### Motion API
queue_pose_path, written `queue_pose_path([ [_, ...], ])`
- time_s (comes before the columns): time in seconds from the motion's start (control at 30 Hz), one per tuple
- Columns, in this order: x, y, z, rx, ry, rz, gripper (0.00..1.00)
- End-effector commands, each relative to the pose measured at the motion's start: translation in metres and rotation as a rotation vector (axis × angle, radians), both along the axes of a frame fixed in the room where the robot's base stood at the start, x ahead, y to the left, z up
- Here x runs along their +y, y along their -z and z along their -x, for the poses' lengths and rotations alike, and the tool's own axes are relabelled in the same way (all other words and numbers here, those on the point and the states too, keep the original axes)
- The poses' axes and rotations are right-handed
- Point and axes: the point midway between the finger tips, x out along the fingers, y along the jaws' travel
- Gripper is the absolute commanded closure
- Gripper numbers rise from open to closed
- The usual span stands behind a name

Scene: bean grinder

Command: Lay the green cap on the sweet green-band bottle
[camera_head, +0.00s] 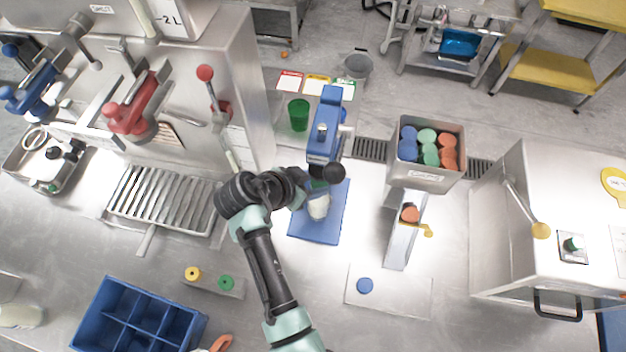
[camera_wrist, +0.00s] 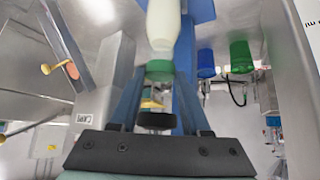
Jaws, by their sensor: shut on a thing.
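A pale bottle (camera_head: 318,207) stands on a blue mat (camera_head: 318,230) below the blue press (camera_head: 325,135). In the wrist view the bottle (camera_wrist: 163,22) comes in from the top edge with its neck towards my gripper. My gripper (camera_wrist: 160,72) is shut on the green cap (camera_wrist: 158,70), which sits between the fingertips at the bottle's mouth. I cannot tell whether cap and mouth touch. In the head view my gripper (camera_head: 315,186) is over the bottle's top and hides much of it. I cannot make out the bottle's band.
The blue press stands close behind my gripper, with a black knob (camera_head: 334,172). A green cup (camera_head: 298,115) is behind to the left. A bin of coloured pieces (camera_head: 428,178) and a metal chute (camera_head: 400,240) stand right. A blue divided crate (camera_head: 90,320) is front left.

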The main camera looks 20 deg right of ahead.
Motion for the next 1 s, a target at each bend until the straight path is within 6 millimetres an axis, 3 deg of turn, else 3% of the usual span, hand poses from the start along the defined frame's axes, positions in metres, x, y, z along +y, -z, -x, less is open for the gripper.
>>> queue_pose_path([
  [0.47, 0.000, 0.012, 0.000, 0.000, 0.000, 0.000, 1.00],
  [0.5, 0.000, 0.012, 0.000, 0.000, 0.000, 0.000, 0.50],
  [0.63, 0.000, 0.012, 0.000, 0.000, 0.000, 0.000, 0.26],
  [1.0, 0.000, 0.008, 0.000, 0.000, 0.000, 0.000, 0.23],
])
